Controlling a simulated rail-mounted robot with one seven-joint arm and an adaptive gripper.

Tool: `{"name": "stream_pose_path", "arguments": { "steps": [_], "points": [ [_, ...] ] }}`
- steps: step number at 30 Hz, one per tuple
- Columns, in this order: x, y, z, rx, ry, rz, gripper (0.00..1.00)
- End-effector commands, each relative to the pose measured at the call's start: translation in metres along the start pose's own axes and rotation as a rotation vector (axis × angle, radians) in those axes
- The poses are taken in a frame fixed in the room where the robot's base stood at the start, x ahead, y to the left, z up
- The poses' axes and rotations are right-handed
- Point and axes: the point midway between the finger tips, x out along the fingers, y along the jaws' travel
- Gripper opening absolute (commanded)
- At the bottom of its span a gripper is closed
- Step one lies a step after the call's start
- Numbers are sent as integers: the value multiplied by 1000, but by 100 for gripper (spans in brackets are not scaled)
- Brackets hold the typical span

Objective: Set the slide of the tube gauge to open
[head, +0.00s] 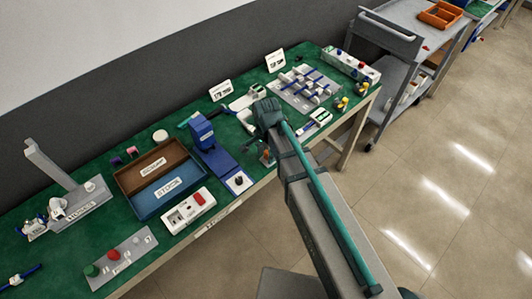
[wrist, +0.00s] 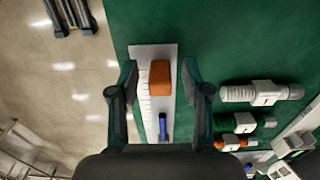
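A narrow white plate with scale marks (wrist: 146,105), which looks like the tube gauge, lies on the green table top near its edge in the wrist view. An orange block (wrist: 160,80), likely its slide, sits on the upper half of the plate. A blue piece (wrist: 163,127) lies below it on the same plate. My gripper (wrist: 159,76) is open, with one finger on each side of the orange block and a gap on both sides. I cannot tell how high the fingertips are above the plate. In the head view my arm hides most of this spot.
In the head view a blue device (head: 205,135), a brown and blue tray (head: 142,205) and a grey board with rods (head: 300,92) are on the table. Floor lies beyond the table edge.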

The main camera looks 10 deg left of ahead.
Motion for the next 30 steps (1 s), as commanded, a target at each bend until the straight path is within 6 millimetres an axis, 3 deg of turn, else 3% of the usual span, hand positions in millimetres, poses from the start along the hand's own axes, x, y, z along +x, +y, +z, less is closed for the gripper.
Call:
{"name": "stream_pose_path", "arguments": {
  "steps": [11,24,30],
  "points": [
    [-12,0,-1,0,3,-2,48],
    [-85,-1,-1,0,2,-3,48],
    [-110,-1,0,0,1,-1,48]
  ]
}}
